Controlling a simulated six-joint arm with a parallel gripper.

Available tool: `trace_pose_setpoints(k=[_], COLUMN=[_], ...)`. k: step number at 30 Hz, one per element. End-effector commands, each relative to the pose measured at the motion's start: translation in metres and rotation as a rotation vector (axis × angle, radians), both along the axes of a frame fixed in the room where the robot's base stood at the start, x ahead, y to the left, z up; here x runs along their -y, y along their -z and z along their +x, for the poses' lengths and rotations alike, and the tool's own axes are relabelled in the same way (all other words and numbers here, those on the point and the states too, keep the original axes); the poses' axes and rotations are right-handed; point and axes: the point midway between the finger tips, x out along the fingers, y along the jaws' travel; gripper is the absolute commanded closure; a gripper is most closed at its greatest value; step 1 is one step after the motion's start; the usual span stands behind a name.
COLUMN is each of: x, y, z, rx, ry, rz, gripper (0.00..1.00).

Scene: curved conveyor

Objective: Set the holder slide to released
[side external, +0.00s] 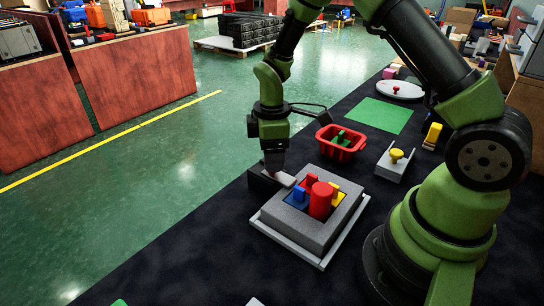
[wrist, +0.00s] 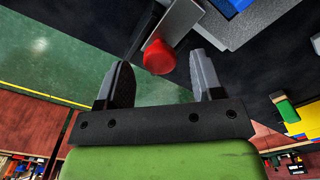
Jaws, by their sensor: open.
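A red round knob (wrist: 160,58) on a flat grey bar (wrist: 176,22) shows in the wrist view; this looks like the holder slide. The bar (side external: 283,179) sits beside the grey block (side external: 284,222) in the side view, where my gripper mostly hides the knob. My gripper (wrist: 160,72) is open. Its two fingers stand apart, with the knob between their tips or just beyond; I cannot tell whether either finger touches it. In the side view my gripper (side external: 274,166) is low over the bar's far left end.
The grey block holds red, blue and yellow pieces (side external: 320,199) and stands on a light tray (side external: 318,262). A red basket (side external: 342,152), a grey plate with a yellow knob (side external: 396,155) and a green mat (side external: 381,115) lie behind. The dark table's left edge is close to my gripper.

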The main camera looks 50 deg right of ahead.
Motion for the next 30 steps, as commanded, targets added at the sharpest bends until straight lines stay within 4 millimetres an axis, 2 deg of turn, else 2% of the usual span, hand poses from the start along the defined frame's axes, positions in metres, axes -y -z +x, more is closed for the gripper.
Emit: trace_pose_setpoints(k=[4, 13, 21, 26, 30], x=[0.000, 0.000, 0.000, 0.000, 0.000], y=[0.012, 0.014, 0.014, 0.014, 0.014], z=[0.000, 0.000, 0.000, 0.005, 0.021], rx=[0.001, 0.001, 0.001, 0.003, 0.004], ry=[0.000, 0.001, 0.001, 0.000, -0.001], rz=[0.001, 0.000, 0.000, 0.000, -0.001], gripper=[0.39, 0.39, 1.00, 1.00, 1.00])
